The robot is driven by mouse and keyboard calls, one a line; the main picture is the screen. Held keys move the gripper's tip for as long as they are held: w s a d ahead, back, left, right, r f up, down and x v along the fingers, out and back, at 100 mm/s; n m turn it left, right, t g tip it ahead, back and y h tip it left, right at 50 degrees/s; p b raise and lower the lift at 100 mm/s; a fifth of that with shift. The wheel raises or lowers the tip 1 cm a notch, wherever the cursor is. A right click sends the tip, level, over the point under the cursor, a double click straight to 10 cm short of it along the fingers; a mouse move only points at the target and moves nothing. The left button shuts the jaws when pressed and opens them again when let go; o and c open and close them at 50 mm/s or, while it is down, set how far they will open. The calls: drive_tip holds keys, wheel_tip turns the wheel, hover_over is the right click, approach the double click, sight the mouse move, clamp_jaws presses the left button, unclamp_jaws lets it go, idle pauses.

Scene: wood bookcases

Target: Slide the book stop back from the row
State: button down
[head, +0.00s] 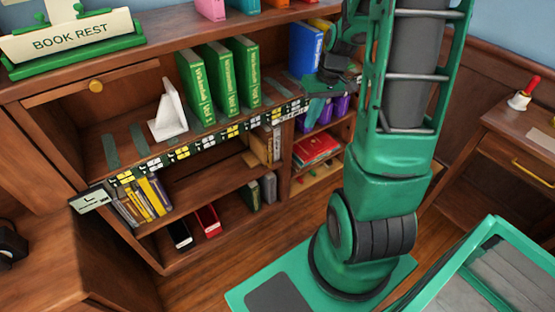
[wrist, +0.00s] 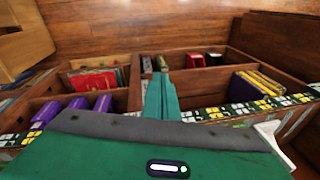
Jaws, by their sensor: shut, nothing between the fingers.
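The book stop, a white L-shaped bookend (head: 170,112), stands on the upper shelf to the left of the row of green books (head: 218,80). In the wrist view a white piece that looks like the book stop (wrist: 273,143) shows at the lower right. My gripper (head: 316,108) is at the shelf's front edge, right of the green books and well apart from the book stop. Its teal fingers (wrist: 161,96) are shut with nothing between them. My arm hides part of the shelf's right end.
A blue book (head: 305,48) stands on the upper shelf near my gripper. Purple books (head: 340,106) and red books (head: 316,149) sit in compartments below. A patterned label strip (head: 205,143) runs along the shelf edge. A sign reading BOOK REST (head: 70,40) stands on top.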

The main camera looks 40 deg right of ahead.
drive_tip(key=w+d+f+n+t+y, duration=0.15)
drive_tip(key=w+d+f, duration=0.3)
drive_tip(key=f, duration=0.75)
drive_tip(key=w+d+f+t+y, duration=0.25)
drive_tip(key=w+f, duration=0.35)
drive_tip(key=f, duration=0.6)
drive_tip(key=w+a+f+h, duration=0.1)
drive_tip(key=w+a+f, duration=0.4)
drive_tip(key=a+f, duration=0.2)
drive_tip(key=shift+w+a+f, duration=0.3)
drive_tip(key=shift+f, duration=0.1)
